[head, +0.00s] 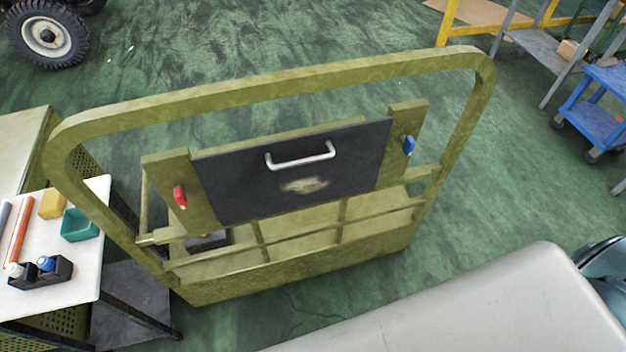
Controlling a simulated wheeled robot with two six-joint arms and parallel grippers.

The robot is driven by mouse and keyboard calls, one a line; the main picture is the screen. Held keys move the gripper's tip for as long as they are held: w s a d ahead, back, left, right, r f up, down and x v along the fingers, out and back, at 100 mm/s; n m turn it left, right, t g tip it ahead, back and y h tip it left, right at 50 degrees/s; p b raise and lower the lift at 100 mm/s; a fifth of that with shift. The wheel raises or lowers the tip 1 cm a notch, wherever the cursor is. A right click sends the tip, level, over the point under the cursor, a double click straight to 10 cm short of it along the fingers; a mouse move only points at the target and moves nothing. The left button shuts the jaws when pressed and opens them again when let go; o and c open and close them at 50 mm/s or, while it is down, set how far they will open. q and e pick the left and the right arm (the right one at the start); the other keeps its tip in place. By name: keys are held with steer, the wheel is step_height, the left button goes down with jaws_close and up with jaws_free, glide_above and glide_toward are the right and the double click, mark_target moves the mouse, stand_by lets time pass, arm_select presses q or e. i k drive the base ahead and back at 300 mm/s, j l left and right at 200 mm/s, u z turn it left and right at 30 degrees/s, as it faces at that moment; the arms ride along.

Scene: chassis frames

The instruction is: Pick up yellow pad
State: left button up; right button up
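The yellow pad (52,204) is a small yellow block at the left of the view. It lies on a white-topped table (82,278), near its back edge. It is just left of a green open tray (80,225) and right of an orange-red rod (20,233). Neither of my grippers is in view, so nothing is seen touching the pad.
A black holder (42,274) with bottles stands on the table's front part. A large olive chassis frame (270,88) fills the middle, with a black handled panel (235,190). A blue cart (592,117) stands at far right. Green floor is open behind the frame.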

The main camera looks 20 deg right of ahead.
mark_target(53, 205)
steer(key=j+z, duration=0.45)
steer(key=k+j+z, duration=0.2)
steer(key=j+z, duration=0.3)
steer(key=j, duration=0.15)
